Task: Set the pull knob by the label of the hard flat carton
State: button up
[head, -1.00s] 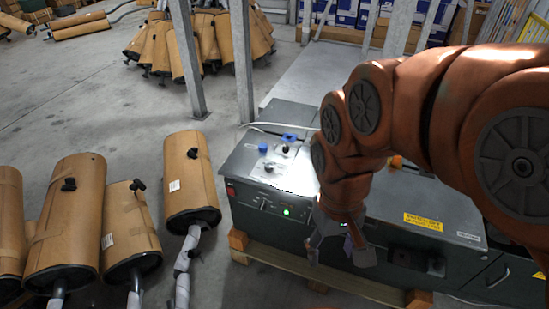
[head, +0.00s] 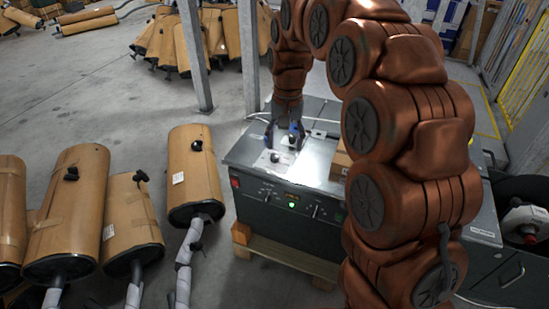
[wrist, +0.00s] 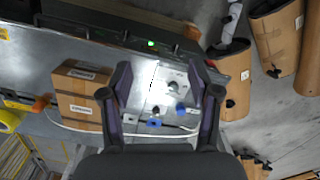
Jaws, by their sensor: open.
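My gripper (head: 283,134) is open and points down over the left part of the grey machine top (head: 240,153). In the wrist view, nothing sits between its spread fingers (wrist: 159,76) at fingertip level. Below them lies a pale plate with a dark knob (wrist: 174,86), a smaller dark knob (wrist: 156,110) and blue-capped pieces (wrist: 181,108). I cannot tell which is the pull knob. A brown cardboard carton (wrist: 88,89) with white labels (wrist: 82,74) stands left of the fingers in the wrist view. In the head view my arm hides most of the carton (head: 341,163).
A green light (head: 292,205) and small controls are on the machine's front. Wrapped mufflers (head: 194,170) stand on the floor at left. A grey post (head: 194,55) rises behind. A white cable (wrist: 75,127) runs along the machine top. An orange piece (wrist: 42,102) is beside the carton.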

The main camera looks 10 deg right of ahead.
jog(key=w+f+m+b, duration=0.2)
jog(key=w+f, duration=0.5)
jog(key=w, duration=0.4)
jog(key=m+b, duration=0.2)
send_over(275, 155)
jog(key=shift+t+h, duration=0.3)
jog(key=shift+t, duration=0.1)
notch_tip(275, 155, down, 8)
jog(key=shift+s+a+f, duration=0.1)
jog(key=shift+s, duration=0.05)
jog(key=shift+f+p, duration=0.5)
jog(key=shift+f, duration=3.3)
jog(key=shift+c, duration=0.4)
jog(key=c, duration=1.1)
